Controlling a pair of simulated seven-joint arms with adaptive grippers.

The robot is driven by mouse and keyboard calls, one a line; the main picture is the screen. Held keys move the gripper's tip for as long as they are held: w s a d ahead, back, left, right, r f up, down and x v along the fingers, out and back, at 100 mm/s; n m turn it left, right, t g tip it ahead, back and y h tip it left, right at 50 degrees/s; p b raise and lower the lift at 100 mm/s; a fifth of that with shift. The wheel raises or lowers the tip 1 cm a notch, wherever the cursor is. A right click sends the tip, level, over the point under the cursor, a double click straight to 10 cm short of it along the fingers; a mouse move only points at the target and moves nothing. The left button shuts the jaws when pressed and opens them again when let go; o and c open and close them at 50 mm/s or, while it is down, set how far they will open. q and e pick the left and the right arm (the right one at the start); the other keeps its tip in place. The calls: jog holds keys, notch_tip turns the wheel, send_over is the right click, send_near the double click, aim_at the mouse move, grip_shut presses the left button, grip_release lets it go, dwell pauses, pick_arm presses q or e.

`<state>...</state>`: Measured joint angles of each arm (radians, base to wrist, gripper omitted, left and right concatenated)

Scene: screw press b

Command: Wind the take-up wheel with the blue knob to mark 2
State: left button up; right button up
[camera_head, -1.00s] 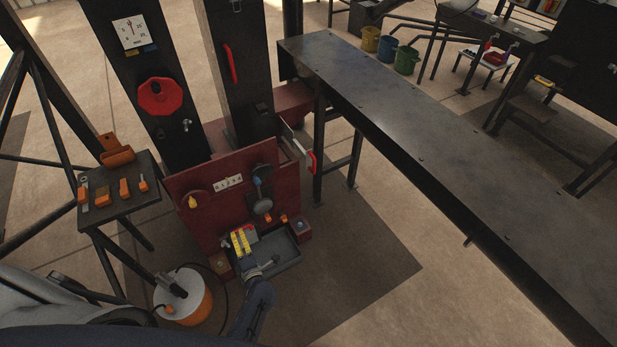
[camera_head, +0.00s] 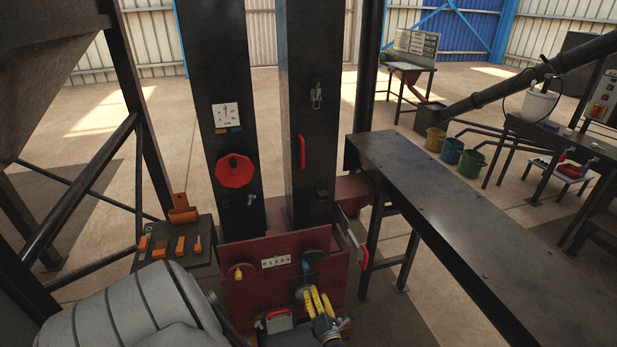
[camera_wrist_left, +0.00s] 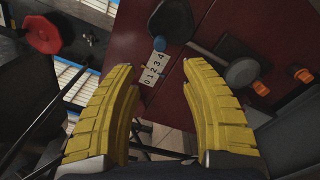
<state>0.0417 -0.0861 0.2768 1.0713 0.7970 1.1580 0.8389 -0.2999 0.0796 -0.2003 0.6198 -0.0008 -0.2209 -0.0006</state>
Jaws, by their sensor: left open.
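The dark take-up wheel (camera_head: 316,259) is on the red panel (camera_head: 262,292), right of the white number plate (camera_head: 276,261). Its blue knob (camera_head: 305,266) sits at the wheel's lower left. In the left wrist view the wheel (camera_wrist_left: 176,18), blue knob (camera_wrist_left: 161,42) and plate reading 0 to 4 (camera_wrist_left: 156,68) show beyond the fingers. I cannot tell which mark is indicated. My left gripper (camera_head: 318,298), with yellow fingers, is open and empty, in front of the panel below the wheel and apart from the knob. My right gripper is not in view.
A second wheel with a yellow knob (camera_head: 238,274) is left of the plate. A grey disc (camera_wrist_left: 242,72) and orange parts are close to my fingers. A long dark table (camera_head: 440,210) stands to the right.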

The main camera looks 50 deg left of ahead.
aim_at(307, 269)
pick_arm(q)
jog(key=x, duration=1.3)
jog(key=shift+w+a, duration=0.2)
jog(key=shift+a, duration=0.1)
grip_shut()
